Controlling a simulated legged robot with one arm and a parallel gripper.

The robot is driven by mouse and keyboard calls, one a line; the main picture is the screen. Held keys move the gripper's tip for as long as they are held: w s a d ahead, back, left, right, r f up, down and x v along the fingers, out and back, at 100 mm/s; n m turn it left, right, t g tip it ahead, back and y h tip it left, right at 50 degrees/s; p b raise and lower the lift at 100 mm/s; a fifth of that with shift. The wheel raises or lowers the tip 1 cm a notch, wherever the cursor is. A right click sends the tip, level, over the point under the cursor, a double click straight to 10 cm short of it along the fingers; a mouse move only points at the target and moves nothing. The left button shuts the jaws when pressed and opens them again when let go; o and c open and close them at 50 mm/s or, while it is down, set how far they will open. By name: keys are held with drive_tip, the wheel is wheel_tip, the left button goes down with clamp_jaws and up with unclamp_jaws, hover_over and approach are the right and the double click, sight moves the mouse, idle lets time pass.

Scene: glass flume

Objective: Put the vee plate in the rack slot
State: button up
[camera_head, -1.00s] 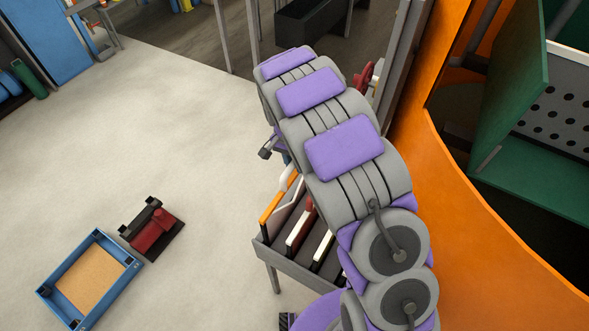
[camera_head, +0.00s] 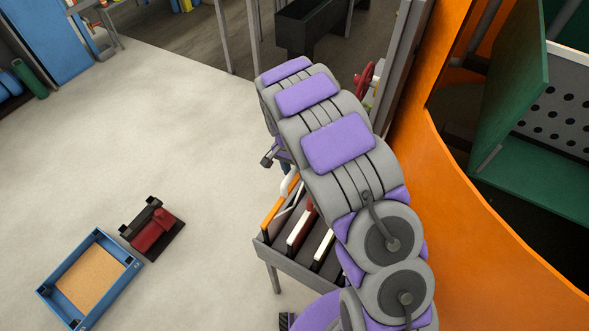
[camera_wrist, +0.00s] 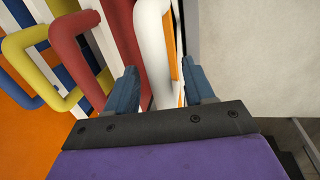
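A grey rack (camera_head: 297,266) holds several upright plates with orange, red and white edges. I cannot tell which one is the vee plate. The plate with an orange edge (camera_head: 272,213) stands at the rack's left end, near a white handle (camera_head: 287,183). In the wrist view, my gripper (camera_wrist: 161,88) is open, with its blue fingers apart. A white loop handle (camera_wrist: 152,40) lies between and beyond the fingers, with orange behind it; contact is unclear. A red handle (camera_wrist: 66,50) and a yellow handle (camera_wrist: 22,45) are to the left. My arm hides much of the rack in the head view.
An orange curved wall (camera_head: 470,215) stands close on the right. On the floor at left are a blue tray (camera_head: 50,291) and a red and black device (camera_head: 152,232). The pale floor between them and the rack is clear.

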drive_tip(key=shift+r, duration=0.1)
wheel_tip(320, 180, up, 10)
drive_tip(key=w+a+r, duration=0.1)
drive_tip(key=w+a, duration=0.1)
drive_tip(key=s+d+r, duration=0.7)
drive_tip(key=s+d+r+n, duration=0.1)
drive_tip(key=s+d+n, duration=0.1)
drive_tip(key=s, duration=0.8)
drive_tip(key=s+d+r+n+y, duration=0.1)
drive_tip(key=s+n, duration=0.1)
drive_tip(key=s, duration=0.8)
drive_tip(key=s+d+r+n, duration=0.2)
drive_tip(key=s, duration=0.9)
drive_tip(key=shift+d+n+y, duration=0.3)
drive_tip(key=shift+d+n, duration=0.05)
drive_tip(key=shift+n, duration=0.05)
